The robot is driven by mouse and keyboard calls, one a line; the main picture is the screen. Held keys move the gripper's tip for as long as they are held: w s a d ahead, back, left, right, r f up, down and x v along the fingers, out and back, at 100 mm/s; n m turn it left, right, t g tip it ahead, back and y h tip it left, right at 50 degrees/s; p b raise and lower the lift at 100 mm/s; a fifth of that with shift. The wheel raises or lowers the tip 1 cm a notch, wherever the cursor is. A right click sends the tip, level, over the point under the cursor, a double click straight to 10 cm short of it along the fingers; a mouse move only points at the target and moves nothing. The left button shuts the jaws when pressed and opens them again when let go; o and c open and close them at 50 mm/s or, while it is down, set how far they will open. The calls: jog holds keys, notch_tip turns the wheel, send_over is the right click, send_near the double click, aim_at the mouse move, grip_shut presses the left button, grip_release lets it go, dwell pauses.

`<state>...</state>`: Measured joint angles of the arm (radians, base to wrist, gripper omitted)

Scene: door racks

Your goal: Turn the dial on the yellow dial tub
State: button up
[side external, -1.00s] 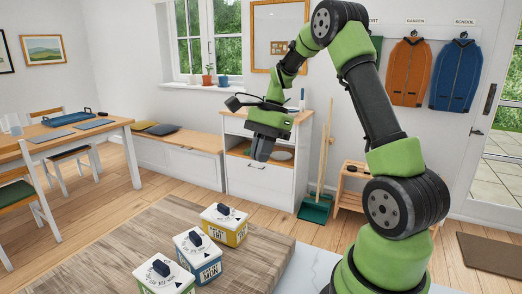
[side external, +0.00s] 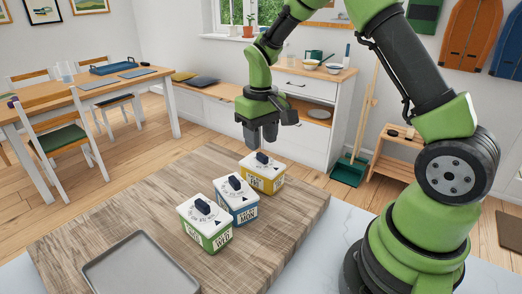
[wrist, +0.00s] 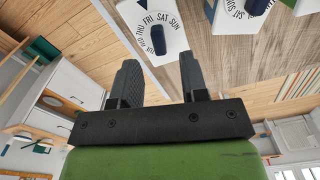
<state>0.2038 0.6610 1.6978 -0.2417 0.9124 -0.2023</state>
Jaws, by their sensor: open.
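The yellow dial tub (side external: 268,182) stands at the back right of the wooden board, with a white lid and a dark dial knob (side external: 262,157) on top. My gripper (side external: 261,144) is open and empty, just above and a little behind the knob in the side view. In the wrist view a white lid with day letters and a dark blue knob (wrist: 158,40) lies just beyond my open fingertips (wrist: 158,64). I see no contact with the knob.
A blue dial tub (side external: 243,214) and a green dial tub (side external: 208,236) stand in a row towards the front left, close beside the yellow one. A grey tray (side external: 140,268) lies at the board's front. The wooden board (side external: 115,205) is bare on the left.

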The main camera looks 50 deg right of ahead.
aim_at(261, 153)
jog(key=shift+f, duration=1.9)
grip_shut()
jog(key=shift+m, duration=0.7)
grip_release()
notch_tip(261, 153, up, 10)
